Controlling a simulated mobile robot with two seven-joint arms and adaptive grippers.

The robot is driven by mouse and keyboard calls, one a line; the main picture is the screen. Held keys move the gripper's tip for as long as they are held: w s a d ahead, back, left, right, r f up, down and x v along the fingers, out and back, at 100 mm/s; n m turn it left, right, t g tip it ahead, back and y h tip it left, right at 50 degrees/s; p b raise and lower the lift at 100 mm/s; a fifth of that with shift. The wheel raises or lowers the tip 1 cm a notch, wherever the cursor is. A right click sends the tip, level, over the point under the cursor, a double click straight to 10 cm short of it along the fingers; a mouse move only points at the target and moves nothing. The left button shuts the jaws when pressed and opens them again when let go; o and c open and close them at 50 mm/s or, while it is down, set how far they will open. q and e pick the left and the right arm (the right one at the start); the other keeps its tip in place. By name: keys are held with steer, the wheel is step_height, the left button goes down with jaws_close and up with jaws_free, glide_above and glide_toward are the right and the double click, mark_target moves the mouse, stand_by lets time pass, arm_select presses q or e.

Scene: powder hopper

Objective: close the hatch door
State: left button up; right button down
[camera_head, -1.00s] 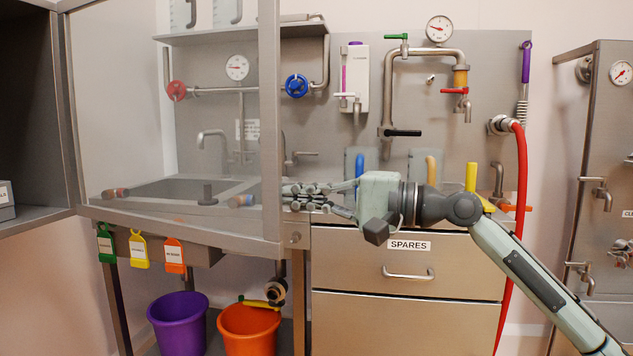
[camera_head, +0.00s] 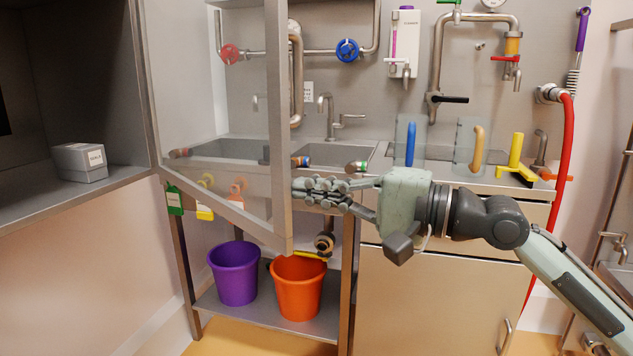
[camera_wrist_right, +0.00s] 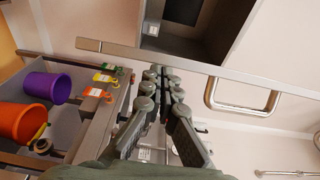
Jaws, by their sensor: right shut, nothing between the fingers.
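The hatch door (camera_head: 279,130) is a clear panel in a grey metal frame. In the head view it stands open, hinged at its left side on the open dark cabinet (camera_head: 70,190), with its free edge swung out. My right gripper (camera_head: 300,187) is shut and empty, its fingertips at the door's free edge; I cannot tell whether they touch. In the wrist view the shut fingers (camera_wrist_right: 160,72) overlap a long metal bar, apparently the door frame (camera_wrist_right: 110,49), with a D-shaped handle (camera_wrist_right: 245,108) to the right. My left gripper is not in view.
A grey box (camera_head: 80,162) sits inside the cabinet. Behind the door are a sink counter, pipes and valves. A purple bucket (camera_head: 234,275) and an orange bucket (camera_head: 298,290) stand on the low shelf. Space in front of the cabinet looks clear.

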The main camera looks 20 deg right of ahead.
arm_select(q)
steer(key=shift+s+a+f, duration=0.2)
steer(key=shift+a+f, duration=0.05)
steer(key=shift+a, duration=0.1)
arm_select(e)
steer(key=shift+s+a, duration=0.15)
steer(key=shift+a, duration=0.3)
